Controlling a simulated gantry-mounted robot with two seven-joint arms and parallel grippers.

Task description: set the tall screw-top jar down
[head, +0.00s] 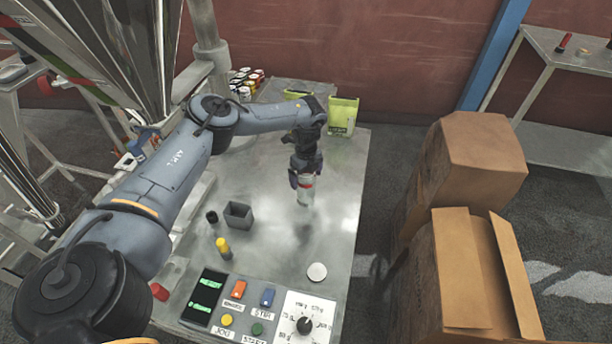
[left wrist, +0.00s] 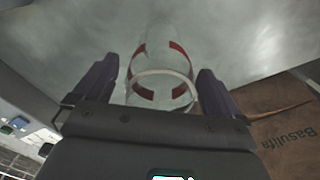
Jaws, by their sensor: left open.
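The tall screw-top jar (head: 306,193) is clear, with red and white markings. It is upright over the steel tabletop (head: 335,200), right of the grey square cup. I cannot tell for sure whether its base touches the steel. My left gripper (head: 306,176) points down at the jar's upper part. In the left wrist view the dark fingers (left wrist: 157,82) stand apart on either side of the jar (left wrist: 160,60), with visible gaps. The jar's top is partly hidden by the gripper in the head view. My right gripper is not in view.
A grey square cup (head: 238,215), a black cap (head: 211,217) and a yellow-topped vial (head: 222,246) stand left of the jar. A white disc (head: 317,271) lies nearer, by the control panel (head: 245,309). Cardboard boxes (head: 470,165) stand right of the table.

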